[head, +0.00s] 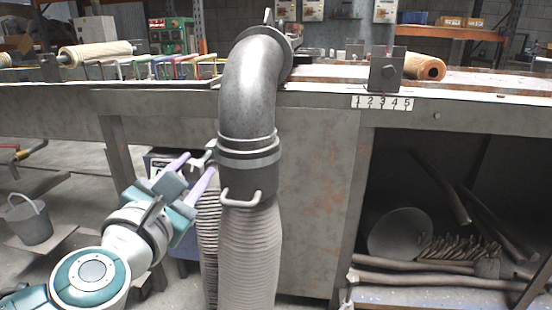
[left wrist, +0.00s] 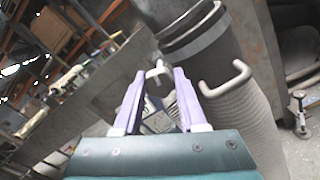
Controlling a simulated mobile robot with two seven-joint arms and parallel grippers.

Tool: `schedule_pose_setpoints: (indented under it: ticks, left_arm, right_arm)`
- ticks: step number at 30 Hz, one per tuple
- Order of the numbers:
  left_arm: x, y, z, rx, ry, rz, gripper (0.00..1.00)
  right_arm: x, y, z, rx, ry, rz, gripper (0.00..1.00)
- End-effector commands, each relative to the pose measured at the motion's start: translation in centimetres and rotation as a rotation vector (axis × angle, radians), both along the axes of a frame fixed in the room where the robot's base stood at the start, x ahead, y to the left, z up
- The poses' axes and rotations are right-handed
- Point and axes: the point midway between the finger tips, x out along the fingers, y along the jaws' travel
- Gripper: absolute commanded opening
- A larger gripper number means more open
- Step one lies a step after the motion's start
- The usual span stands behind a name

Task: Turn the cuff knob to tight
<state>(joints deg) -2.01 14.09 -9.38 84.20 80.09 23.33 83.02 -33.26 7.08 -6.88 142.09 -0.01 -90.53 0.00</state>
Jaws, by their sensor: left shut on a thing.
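A grey metal elbow pipe (head: 250,85) curves down over the bench edge into a dark cuff (head: 247,178) with a light ring. The ribbed mesh tube (head: 250,250) hangs below the cuff. The small pale cuff knob (left wrist: 157,77) sticks out from the cuff's left side. My left gripper (head: 200,164) reaches in from the lower left. In the left wrist view, its purple fingers (left wrist: 159,72) stand on both sides of the knob and are shut on it. The fingers partly hide the knob, so its setting cannot be read. My right gripper is not in view.
A pale U-shaped handle (head: 241,198) sits on the cuff front, right of my left gripper. The bench (head: 320,170) stands behind, with a numbered strip (head: 382,102) on its edge. A bucket (head: 29,220) is at far left.

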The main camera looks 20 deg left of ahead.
Motion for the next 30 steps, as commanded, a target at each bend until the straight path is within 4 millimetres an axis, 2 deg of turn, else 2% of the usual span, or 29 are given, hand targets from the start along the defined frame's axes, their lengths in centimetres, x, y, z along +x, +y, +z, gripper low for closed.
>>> schedule_pose_setpoints:
  ticks: [30]
  left_arm:
    - [0.1, -0.2, 0.2, 0.938, 0.223, -0.001, 0.00]
  right_arm:
    - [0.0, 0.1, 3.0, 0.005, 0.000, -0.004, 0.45]
